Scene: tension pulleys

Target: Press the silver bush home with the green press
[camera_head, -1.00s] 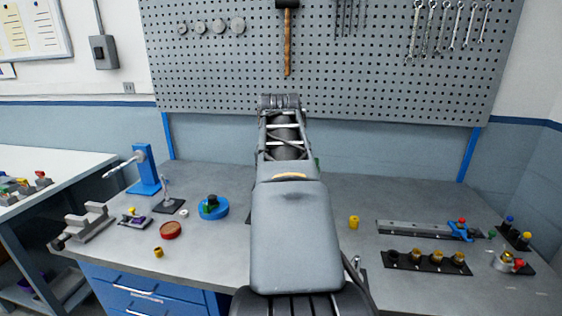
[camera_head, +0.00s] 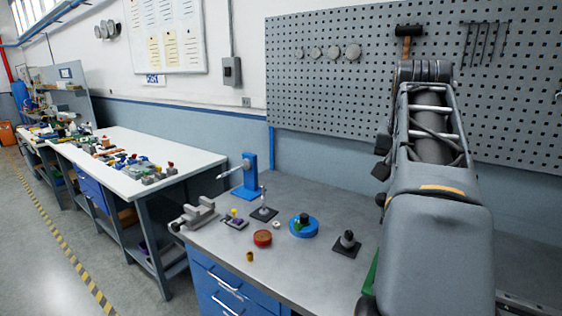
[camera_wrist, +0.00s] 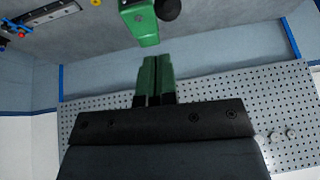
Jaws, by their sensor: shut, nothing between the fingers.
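My gripper (camera_wrist: 156,62) shows in the wrist view with its two green fingers shut together and nothing between them. A green press (camera_wrist: 141,22) is just beyond the fingertips in that view, with a gap between. A round black knob (camera_wrist: 168,9) is beside the press, cut off by the top edge. In the head view only a green sliver (camera_head: 371,272) shows beside my arm; I cannot tell whether it is the press. My arm hides my gripper there. I cannot make out the silver bush in either view.
The workbench (camera_head: 305,265) holds a blue stand (camera_head: 249,178), a grey vise (camera_head: 195,214), a red round dish (camera_head: 262,238), a blue round fixture (camera_head: 303,229) and a black plate with a dark post (camera_head: 347,241). A pegboard (camera_head: 350,75) rises behind. A white table (camera_head: 125,140) stands left.

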